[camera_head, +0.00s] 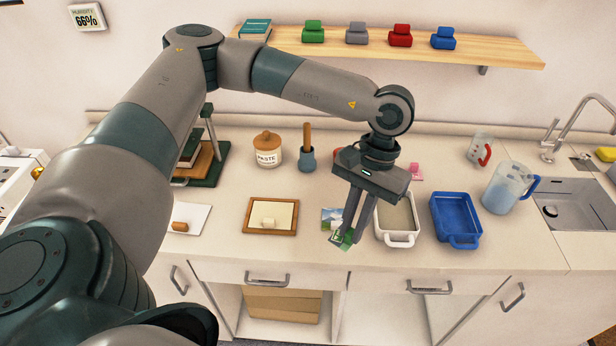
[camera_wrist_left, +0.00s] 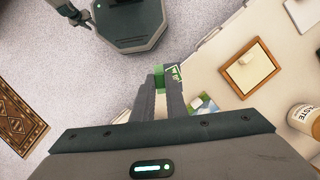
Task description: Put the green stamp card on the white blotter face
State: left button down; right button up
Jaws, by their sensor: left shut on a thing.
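The green stamp card (camera_head: 342,239) is pinched between the fingertips of my left gripper (camera_head: 352,228), above the counter's front edge. The wrist view shows the green card (camera_wrist_left: 174,76) at the fingertips (camera_wrist_left: 168,88). A wood-framed board with a pale cream face (camera_head: 283,210) lies left of the gripper, with a small cream block on it. A plain white slab (camera_head: 196,213) with a brown block lies farther left. I cannot tell for sure which is the blotter. What looks like my right gripper (camera_wrist_left: 75,18) shows small at the wrist view's top; its opening is unclear.
A landscape picture card (camera_head: 330,216) lies just behind the held card. A white tray (camera_head: 397,238) and a blue tray (camera_head: 457,241) stand to the right, then a jug (camera_head: 505,190) and a sink. A paste jar (camera_head: 267,152) stands behind the framed board.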

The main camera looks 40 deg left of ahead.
aim_at(189, 214)
jog(key=u, duration=1.2)
jog(key=i+j, duration=0.7)
jog(key=j, duration=0.25)
